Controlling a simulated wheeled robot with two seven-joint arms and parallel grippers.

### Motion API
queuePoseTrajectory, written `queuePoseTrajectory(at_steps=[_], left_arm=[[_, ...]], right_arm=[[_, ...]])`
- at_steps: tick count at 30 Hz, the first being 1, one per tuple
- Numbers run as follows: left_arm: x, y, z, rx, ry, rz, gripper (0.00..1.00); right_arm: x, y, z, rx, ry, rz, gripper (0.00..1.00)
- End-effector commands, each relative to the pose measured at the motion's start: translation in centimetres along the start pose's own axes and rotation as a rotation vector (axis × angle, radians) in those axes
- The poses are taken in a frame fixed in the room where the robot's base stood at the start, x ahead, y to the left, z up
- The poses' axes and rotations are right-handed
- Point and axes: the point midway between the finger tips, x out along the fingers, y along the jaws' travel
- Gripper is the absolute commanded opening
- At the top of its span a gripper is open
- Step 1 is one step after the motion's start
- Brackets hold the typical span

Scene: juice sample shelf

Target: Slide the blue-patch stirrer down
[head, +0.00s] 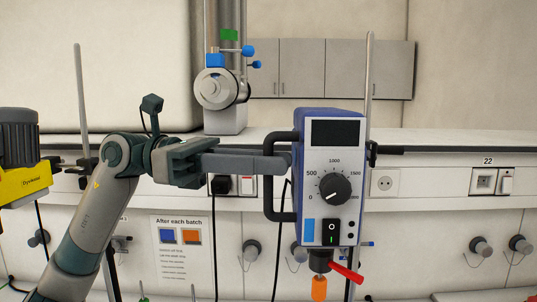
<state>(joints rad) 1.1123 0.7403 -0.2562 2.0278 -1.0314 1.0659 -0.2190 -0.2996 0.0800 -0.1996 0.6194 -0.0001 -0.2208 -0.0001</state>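The stirrer (345,160) has a dark blue housing, a grey front with a dial and black display, and a blue patch (308,231) at lower left. It is upright by a thin vertical rod (370,75). A black handle (268,205) runs down its left side. Below the stirrer are a red lever (347,272) and an orange piece (319,288). My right gripper is out of view.
A yellow device (24,183) with a dark motor stands at far left, near another rod (80,100). A notice (181,255) with blue and orange squares hangs below the shelf (440,140). Sockets and valve knobs line the wall. Right of the stirrer is mostly free room.

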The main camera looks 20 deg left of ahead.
Motion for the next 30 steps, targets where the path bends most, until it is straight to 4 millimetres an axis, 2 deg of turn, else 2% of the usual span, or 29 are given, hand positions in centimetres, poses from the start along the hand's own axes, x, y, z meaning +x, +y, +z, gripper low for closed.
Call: queuePoseTrajectory(at_steps=[10,11,13,23,30], left_arm=[[0.3,0.0,-0.1,-0.001,0.001,0.0,0.19],[0.3,0.0,-0.1,-0.001,0.001,0.0,0.17],[0.3,0.0,-0.1,-0.001,0.001,0.0,0.0],[0.3,0.0,-0.3,-0.001,0.001,0.0,0.0],[0.3,0.0,-1.6,-0.001,0.002,-0.001,0.0]], right_arm=[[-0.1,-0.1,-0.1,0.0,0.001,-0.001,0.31],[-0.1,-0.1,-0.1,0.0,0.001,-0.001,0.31],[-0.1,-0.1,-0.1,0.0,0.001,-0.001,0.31],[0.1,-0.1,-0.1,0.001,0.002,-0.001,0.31],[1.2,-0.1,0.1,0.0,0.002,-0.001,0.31]])
